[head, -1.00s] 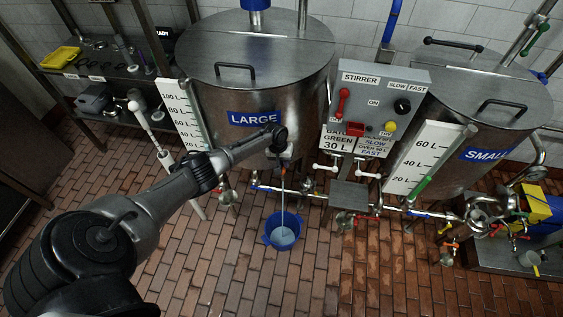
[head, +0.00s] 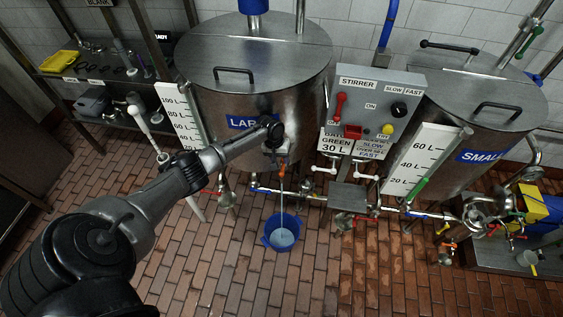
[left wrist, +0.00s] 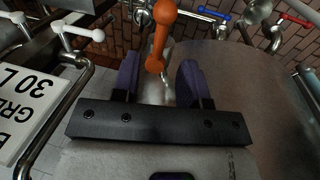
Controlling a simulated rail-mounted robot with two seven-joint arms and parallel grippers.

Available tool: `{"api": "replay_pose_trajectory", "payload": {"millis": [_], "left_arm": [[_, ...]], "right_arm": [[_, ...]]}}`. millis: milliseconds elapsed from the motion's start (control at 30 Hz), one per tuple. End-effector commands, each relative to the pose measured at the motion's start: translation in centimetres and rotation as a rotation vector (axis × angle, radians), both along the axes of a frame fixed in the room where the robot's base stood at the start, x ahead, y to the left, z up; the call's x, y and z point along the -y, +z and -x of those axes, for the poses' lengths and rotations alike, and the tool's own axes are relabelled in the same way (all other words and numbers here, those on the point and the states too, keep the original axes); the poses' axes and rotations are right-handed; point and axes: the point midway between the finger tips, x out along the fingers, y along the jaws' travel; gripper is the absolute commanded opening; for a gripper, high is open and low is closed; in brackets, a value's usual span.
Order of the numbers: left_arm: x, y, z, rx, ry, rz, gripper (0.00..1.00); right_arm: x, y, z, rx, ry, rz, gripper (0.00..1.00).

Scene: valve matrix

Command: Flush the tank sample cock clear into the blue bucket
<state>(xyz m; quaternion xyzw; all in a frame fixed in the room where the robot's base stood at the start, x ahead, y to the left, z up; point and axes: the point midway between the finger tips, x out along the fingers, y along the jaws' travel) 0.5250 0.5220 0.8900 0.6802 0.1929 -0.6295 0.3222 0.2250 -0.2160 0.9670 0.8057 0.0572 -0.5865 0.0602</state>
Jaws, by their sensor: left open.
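The large steel tank (head: 220,100) stands at the back centre in the head view. My left gripper (head: 276,153) is at its front, low on the wall. In the left wrist view my left gripper (left wrist: 160,85) is open, with an orange handle (left wrist: 158,38) in front of and partly between its fingers. The handle also shows as a small orange piece below the gripper in the head view (head: 281,171). A thin pale stream runs down from there into the blue bucket (head: 268,239), which stands on the floor holding pale liquid. The cock's body is mostly hidden by the gripper.
The stirrer box (head: 372,108) and pipes with white-handled valves stand right of the gripper. A small tank (head: 465,120) is further right. A shelf with a yellow tray (head: 60,62) is at the left. The brick floor around the bucket is clear.

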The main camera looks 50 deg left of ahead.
Motion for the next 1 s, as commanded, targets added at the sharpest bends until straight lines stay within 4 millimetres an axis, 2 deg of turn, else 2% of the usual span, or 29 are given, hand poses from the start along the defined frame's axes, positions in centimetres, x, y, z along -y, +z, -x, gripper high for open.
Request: {"api": "replay_pose_trajectory", "payload": {"millis": [33,100,400,633,1000], "left_arm": [[-0.2,1.3,0.2,0.002,-0.002,-0.003,0.4],[-0.4,2.5,0.3,0.002,-0.002,-0.002,0.4],[-1.0,6.5,0.9,0.001,-0.002,-0.001,0.4],[-1.1,7.6,1.0,-0.001,-0.001,-0.001,0.4],[-1.1,7.5,1.2,-0.006,-0.001,0.0,0.4]], "right_arm": [[0.0,0.5,0.0,0.0,0.001,0.001,0.0],[0.1,0.6,0.0,0.0,0.002,0.003,0.0],[0.3,1.1,0.0,0.0,0.006,0.009,0.0],[0.2,1.2,0.0,0.0,0.006,0.008,0.0],[0.0,1.2,0.0,0.0,0.001,0.001,0.0]]}}
